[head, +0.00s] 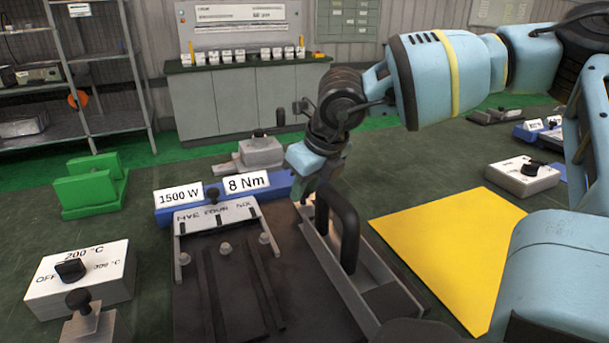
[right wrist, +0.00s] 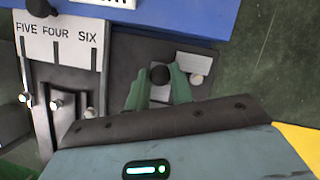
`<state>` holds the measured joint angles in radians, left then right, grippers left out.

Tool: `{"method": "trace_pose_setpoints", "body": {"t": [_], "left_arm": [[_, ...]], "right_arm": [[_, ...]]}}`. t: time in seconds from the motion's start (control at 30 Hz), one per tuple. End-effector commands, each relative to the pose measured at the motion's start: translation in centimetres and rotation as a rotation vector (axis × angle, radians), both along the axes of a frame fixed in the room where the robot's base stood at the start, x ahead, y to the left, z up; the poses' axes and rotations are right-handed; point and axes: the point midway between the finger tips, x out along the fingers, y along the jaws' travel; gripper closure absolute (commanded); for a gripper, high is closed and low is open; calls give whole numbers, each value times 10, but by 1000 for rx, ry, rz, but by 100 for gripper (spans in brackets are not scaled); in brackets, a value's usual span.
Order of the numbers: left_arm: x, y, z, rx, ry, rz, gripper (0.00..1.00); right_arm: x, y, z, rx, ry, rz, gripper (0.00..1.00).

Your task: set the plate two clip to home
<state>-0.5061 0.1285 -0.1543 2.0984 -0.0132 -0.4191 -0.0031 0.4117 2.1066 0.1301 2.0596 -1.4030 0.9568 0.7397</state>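In the right wrist view, a black round knob (right wrist: 160,75) stands beside small light-grey metal pieces (right wrist: 207,64) on a dark base; I take this to be the clip, though no "two" label shows. My right gripper (right wrist: 159,84) has its green fingers apart, one on each side of the knob; I cannot tell whether they touch it. In the head view the right gripper (head: 306,192) reaches down behind the black handle, its fingertips mostly hidden. A plate labelled FIVE FOUR SIX (head: 217,215) lies left of it. My left gripper is not in view.
A tray with an upright black handle (head: 350,235) stands close to the right gripper. A blue block (head: 277,184) with 1500 W and 8 Nm signs lies behind. A 200 °C switch box (head: 100,280) is at left, a yellow mat (head: 450,235) at right.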

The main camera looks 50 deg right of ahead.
Motion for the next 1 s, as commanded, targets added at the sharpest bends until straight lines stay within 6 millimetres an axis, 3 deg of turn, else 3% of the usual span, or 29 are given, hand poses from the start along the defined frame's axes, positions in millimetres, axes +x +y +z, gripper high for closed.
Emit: {"method": "trace_pose_setpoints", "body": {"t": [0.03, 0.13, 0.47, 1.0], "left_arm": [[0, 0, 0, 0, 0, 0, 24], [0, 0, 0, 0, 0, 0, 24], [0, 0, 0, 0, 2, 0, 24], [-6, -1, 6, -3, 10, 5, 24]], "right_arm": [[0, 0, 0, 0, 1, 0, 70], [0, 0, 0, 0, 0, 0, 57], [-1, 0, 3, 1, -1, -1, 57], [-27, 3, 68, 0, -3, 0, 57]]}}
